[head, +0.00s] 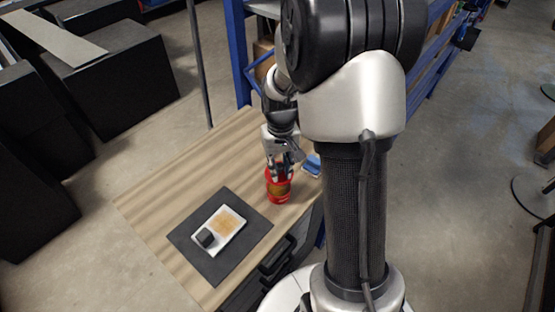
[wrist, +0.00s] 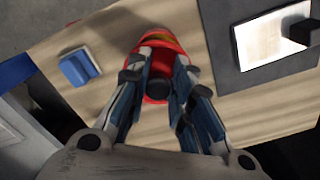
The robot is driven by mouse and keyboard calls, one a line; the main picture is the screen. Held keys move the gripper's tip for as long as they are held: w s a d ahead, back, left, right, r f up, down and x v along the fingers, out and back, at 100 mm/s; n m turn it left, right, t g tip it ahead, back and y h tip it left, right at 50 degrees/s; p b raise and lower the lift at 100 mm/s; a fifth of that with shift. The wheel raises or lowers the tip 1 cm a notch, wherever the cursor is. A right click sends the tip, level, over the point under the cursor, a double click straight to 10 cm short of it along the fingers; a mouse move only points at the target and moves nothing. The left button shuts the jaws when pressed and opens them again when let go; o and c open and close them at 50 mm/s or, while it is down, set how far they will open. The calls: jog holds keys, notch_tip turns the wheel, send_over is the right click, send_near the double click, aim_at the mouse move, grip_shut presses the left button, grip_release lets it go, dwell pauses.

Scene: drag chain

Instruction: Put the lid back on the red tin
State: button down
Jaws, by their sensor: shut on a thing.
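The red tin (head: 278,188) with a yellowish label stands upright near the table's right edge. It also shows in the wrist view (wrist: 165,32). My gripper (head: 281,169) points down over the tin. In the wrist view its fingers (wrist: 160,82) are shut on the black knob (wrist: 159,88) of the red lid (wrist: 156,99). The lid is at the tin's top, and the fingers cover part of it. I cannot tell whether the lid is seated on the rim or held just above it.
A dark mat (head: 183,238) lies left of the tin, with a white tray (head: 237,217) holding a black block (head: 206,238) and a tan patch. A blue object (head: 312,165) lies just behind the tin at right. A blue shelf frame (head: 237,50) rises behind the wooden table (head: 150,205).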

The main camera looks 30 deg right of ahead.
aim_at(280, 174)
jog(key=shift+w+f+b, duration=0.1)
jog(key=shift+f+b, duration=0.4)
jog(key=shift+f, duration=0.25)
jog(key=shift+f+b, duration=1.65)
jog(key=shift+f, duration=0.6)
jog(key=shift+f, duration=0.15)
jog(key=c, duration=1.3)
grip_release()
jog(key=shift+c, duration=0.2)
jog(key=o, duration=0.5)
